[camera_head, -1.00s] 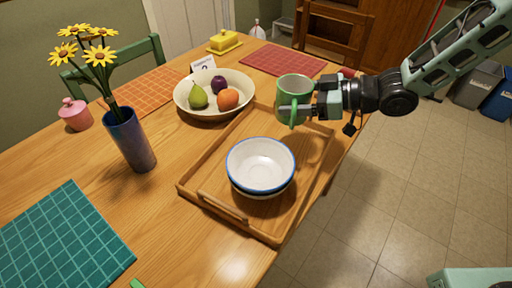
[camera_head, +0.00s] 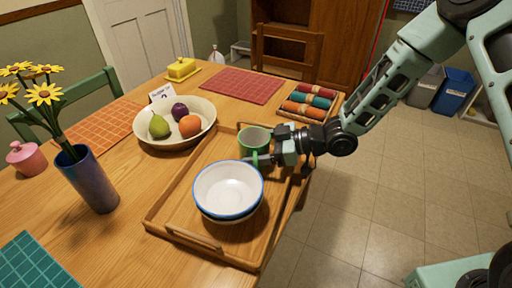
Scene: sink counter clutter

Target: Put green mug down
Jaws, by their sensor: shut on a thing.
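The green mug (camera_head: 254,139) has a pale inside and is upright over the far part of the wooden tray (camera_head: 166,203). My gripper (camera_head: 262,160) reaches in from the right and is shut on the mug's near side. The mug is low, behind the white bowl, and its base is hidden, so I cannot tell whether it touches the tray. The white bowl (camera_head: 229,189) with a blue rim sits stacked on another bowl in the tray.
A fruit bowl (camera_head: 172,142) stands left of the tray. A blue vase (camera_head: 89,181) with yellow flowers is at the left. A small wooden tray of rolled cloths (camera_head: 310,104) lies behind my gripper. A red placemat (camera_head: 241,85) is at the back.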

